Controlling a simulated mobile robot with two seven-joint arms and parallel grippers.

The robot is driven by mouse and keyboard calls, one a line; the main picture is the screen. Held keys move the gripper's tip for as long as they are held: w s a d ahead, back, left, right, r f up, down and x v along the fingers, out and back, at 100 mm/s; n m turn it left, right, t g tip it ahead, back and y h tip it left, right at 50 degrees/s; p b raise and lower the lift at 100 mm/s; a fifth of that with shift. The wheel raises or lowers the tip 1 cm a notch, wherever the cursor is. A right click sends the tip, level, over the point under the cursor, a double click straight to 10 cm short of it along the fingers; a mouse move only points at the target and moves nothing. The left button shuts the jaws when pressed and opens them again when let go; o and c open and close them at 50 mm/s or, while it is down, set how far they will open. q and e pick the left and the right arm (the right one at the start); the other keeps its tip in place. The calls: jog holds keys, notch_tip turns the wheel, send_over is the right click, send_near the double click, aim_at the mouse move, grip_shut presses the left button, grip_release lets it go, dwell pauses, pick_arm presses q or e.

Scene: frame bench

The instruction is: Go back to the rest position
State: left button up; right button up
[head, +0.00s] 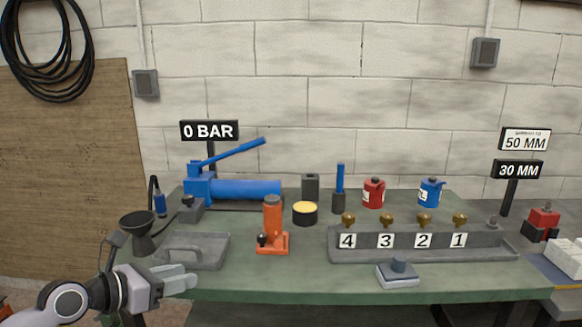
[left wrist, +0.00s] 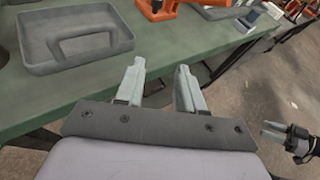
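My left gripper (head: 180,279) is at the front left edge of the green bench (head: 330,284), just in front of the grey tray with a handle (head: 202,262). In the left wrist view the two fingers (left wrist: 160,82) stand apart with nothing between them, and the tray (left wrist: 40,66) lies beyond them to the left. My right gripper (left wrist: 272,130) shows small at the right edge of the left wrist view, over the floor and away from the bench. Its finger gap is too small to judge. It is not in the head view.
On the bench are a dark funnel (head: 137,226), a blue hand pump (head: 235,188), an orange bottle jack (head: 272,226), a yellow-topped tin (head: 305,212), red (head: 373,193) and blue (head: 431,192) cans, and a numbered valve manifold (head: 424,254). A grey block (head: 398,275) sits at the front edge.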

pick_arm(q)
jog(key=s+d+n+t+h+p, duration=0.1)
jog(key=s+d+n+h+p, duration=0.15)
jog(key=s+d+n, duration=0.35)
jog(key=s+a+f+n+y+p, duration=0.1)
jog(key=s+f+n, duration=0.4)
jog(key=n, duration=0.6)
jog(key=s+a+f+n+y+p, duration=0.1)
jog(key=s+f+n+y+p, duration=0.1)
jog(key=s+f+n+y, duration=0.3)
jog(key=s+a+f+n+g+y+p, duration=0.1)
jog(key=s+f+n, duration=0.6)
jog(key=n, duration=1.2)
jog(key=s+a+y+p, duration=0.1)
jog(key=s+y, duration=0.1)
jog(key=s, duration=0.2)
jog(key=shift+p, duration=0.3)
